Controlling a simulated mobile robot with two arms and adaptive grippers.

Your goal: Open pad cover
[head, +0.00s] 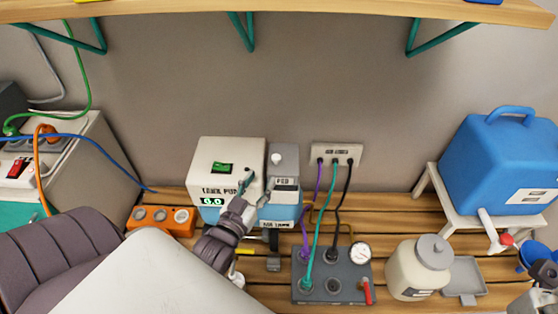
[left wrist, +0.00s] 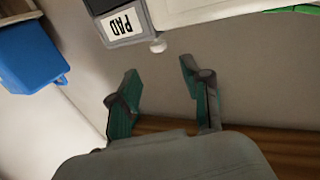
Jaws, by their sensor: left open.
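The pad cover (head: 284,158) is a grey lid with a white knob on its face and a PAD label, on the unit right of the white tank box. It looks shut. In the left wrist view the grey PAD housing (left wrist: 96,6) and the white knob (left wrist: 157,46) show at the top, beyond my fingertips. My left gripper (head: 257,184) is in front of the unit, its fingers spread with nothing between them; it also shows in the left wrist view (left wrist: 160,82). My right gripper (head: 545,274) is partly in view at the right edge; its fingers are unclear.
The white tank box (head: 230,158) with a 0.0 display stands left of the pad unit. An orange block (head: 160,221), a grey panel with cables (head: 315,291), a cream jar (head: 405,277) and a blue container (head: 500,160) stand around. A wooden shelf (head: 300,8) hangs above.

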